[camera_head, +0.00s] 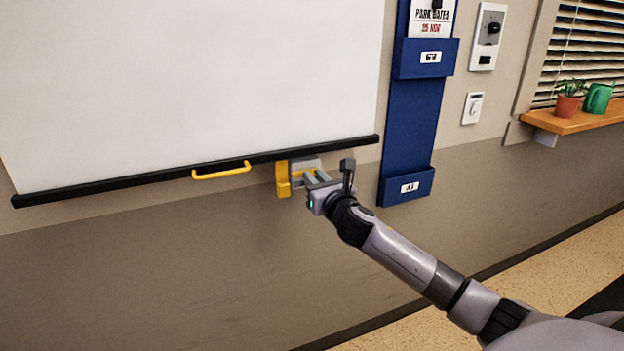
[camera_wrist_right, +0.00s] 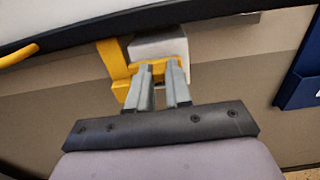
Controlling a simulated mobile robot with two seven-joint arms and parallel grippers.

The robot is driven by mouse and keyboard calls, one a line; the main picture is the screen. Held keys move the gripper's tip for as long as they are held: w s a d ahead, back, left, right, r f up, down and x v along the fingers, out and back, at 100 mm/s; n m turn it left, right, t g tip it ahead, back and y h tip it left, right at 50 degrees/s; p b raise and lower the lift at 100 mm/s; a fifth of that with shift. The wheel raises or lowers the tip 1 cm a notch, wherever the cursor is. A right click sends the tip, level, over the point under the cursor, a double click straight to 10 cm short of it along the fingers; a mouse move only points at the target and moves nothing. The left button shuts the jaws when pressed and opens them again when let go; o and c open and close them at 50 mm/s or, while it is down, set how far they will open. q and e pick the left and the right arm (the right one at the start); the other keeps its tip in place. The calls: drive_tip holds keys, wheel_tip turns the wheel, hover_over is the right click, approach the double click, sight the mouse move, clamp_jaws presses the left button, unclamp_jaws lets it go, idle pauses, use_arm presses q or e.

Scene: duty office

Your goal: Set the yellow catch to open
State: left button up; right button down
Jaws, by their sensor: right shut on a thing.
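The yellow catch (camera_head: 283,179) sits on the wall just under the black bottom bar of the white screen, beside a grey block (camera_head: 306,164). My right gripper (camera_head: 310,175) is at the catch from the right. In the right wrist view, the yellow catch (camera_wrist_right: 113,62) shows an upright part at the left and a crosspiece running right, under the grey block (camera_wrist_right: 160,45). The fingers of my right gripper (camera_wrist_right: 164,72) are shut on the crosspiece, and their tips hide part of it. My left gripper is in neither view.
The screen's black bottom bar (camera_head: 120,180) with a yellow pull handle (camera_head: 221,171) runs just above the catch. A blue wall rack (camera_head: 412,125) hangs close to the right. Further right are wall switches (camera_head: 473,108) and a wooden sill (camera_head: 575,121) with a plant and green mug.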

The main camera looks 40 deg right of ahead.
drive_tip(key=c, duration=1)
unclamp_jaws()
drive_tip(key=shift+s+d, duration=0.1)
drive_tip(key=shift+d, duration=0.25)
drive_tip(key=shift+c, duration=0.2)
drive_tip(key=shift+a, duration=0.1)
drive_tip(key=shift+s, duration=0.15)
drive_tip(key=v, duration=0.7)
